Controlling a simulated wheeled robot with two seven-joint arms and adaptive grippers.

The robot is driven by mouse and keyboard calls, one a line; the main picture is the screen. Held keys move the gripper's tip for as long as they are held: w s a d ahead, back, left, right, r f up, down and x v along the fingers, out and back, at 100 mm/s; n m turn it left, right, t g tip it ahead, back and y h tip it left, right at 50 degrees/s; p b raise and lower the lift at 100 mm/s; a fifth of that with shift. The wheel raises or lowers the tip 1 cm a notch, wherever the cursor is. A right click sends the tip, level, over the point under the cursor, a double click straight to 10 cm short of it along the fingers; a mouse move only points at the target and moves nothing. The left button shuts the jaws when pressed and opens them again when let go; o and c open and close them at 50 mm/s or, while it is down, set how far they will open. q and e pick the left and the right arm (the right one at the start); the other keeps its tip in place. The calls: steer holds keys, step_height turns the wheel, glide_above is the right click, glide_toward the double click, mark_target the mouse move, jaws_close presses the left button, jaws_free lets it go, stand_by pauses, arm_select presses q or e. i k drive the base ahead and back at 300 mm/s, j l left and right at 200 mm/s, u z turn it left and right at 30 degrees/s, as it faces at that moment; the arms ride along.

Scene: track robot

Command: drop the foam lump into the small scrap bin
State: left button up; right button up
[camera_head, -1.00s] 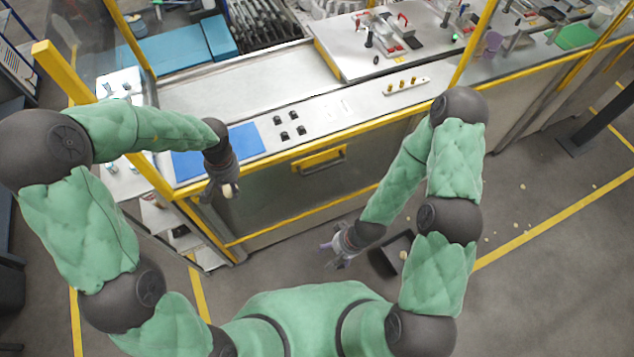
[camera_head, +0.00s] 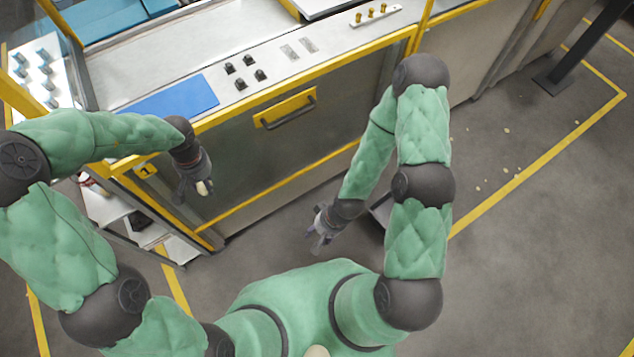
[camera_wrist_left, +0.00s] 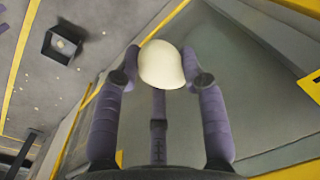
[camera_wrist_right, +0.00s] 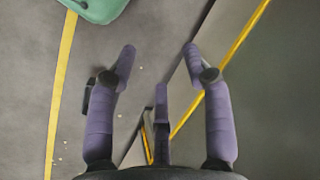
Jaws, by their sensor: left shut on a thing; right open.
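The foam lump (camera_wrist_left: 161,65) is pale cream and rounded. My left gripper (camera_head: 203,188) is shut on it, in the air in front of the bench's front panel; the lump also shows as a small pale spot in the head view (camera_head: 206,187). The small scrap bin (camera_wrist_left: 50,45) is dark and square, on the floor at the upper left of the left wrist view, apart from the gripper, with something pale inside. In the head view it is mostly hidden behind my right arm. My right gripper (camera_head: 318,238) is open and empty, low near the bin.
The steel bench (camera_head: 290,150) with yellow edges and a drawer handle (camera_head: 286,108) runs along the front. A blue mat (camera_head: 172,98) and small black parts lie on top. A white shelf cart (camera_head: 135,215) stands at left. Pale scraps (camera_head: 506,130) dot the open floor at right.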

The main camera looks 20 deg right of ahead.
mark_target(382, 219)
steer(key=z, duration=1.2)
steer(key=i+l+z, duration=0.15)
steer(key=l, duration=0.4)
steer(key=i+l+z, duration=0.2)
steer(key=i+l, duration=0.15)
steer(key=l, duration=0.15)
steer(key=i+l+z, duration=0.15)
steer(key=i+l, duration=0.2)
steer(key=l, duration=0.1)
